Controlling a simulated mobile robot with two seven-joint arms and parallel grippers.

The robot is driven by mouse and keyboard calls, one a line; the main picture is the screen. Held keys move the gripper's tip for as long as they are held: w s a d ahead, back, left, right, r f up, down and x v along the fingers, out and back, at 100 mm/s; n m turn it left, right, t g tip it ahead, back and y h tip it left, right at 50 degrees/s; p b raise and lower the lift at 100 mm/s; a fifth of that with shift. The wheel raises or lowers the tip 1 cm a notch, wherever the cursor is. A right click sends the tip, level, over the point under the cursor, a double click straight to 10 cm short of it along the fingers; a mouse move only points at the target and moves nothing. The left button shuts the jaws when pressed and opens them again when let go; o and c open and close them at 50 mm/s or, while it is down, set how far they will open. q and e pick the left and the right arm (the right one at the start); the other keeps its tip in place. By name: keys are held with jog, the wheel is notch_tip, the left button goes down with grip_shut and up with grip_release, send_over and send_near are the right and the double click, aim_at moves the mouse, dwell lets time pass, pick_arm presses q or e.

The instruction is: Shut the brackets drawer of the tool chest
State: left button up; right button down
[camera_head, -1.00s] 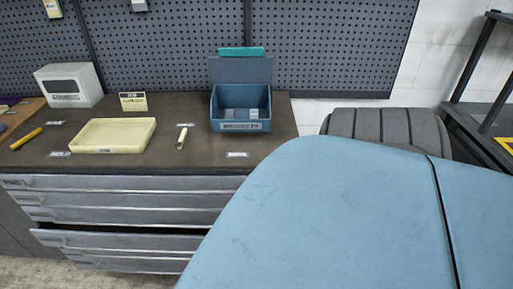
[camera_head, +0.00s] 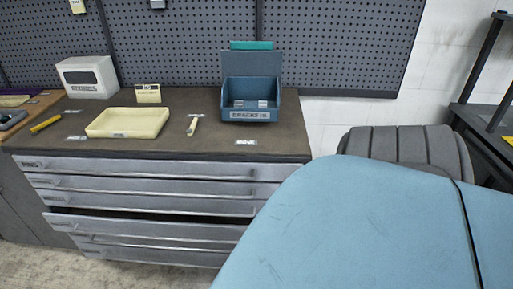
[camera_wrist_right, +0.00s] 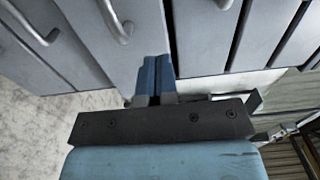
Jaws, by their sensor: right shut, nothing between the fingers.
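The grey metal tool chest (camera_head: 150,172) has several wide drawers under a dark top. One lower drawer (camera_head: 150,229) stands out a little, with a dark gap above its front. Its label is too small to read, so I cannot tell from it whether this is the brackets drawer. In the right wrist view my right gripper (camera_wrist_right: 153,75) has its blue fingers shut together and empty, in front of the grey drawer fronts (camera_wrist_right: 210,35). I cannot tell whether the fingertips touch a front. In the head view this gripper is hidden. My left gripper is not in view.
On the chest top stand a blue open bin (camera_head: 251,100), a cream tray (camera_head: 128,123), a white box (camera_head: 89,77) and a small card (camera_head: 148,94). A grey ribbed container (camera_head: 410,148) stands right of the chest. Drawer handles (camera_wrist_right: 120,25) stick out. The floor left is clear.

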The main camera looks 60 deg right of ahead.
jog(key=b+x, duration=0.1)
jog(key=x, duration=0.5)
jog(key=shift+a+b, duration=0.1)
jog(key=shift+b, duration=0.3)
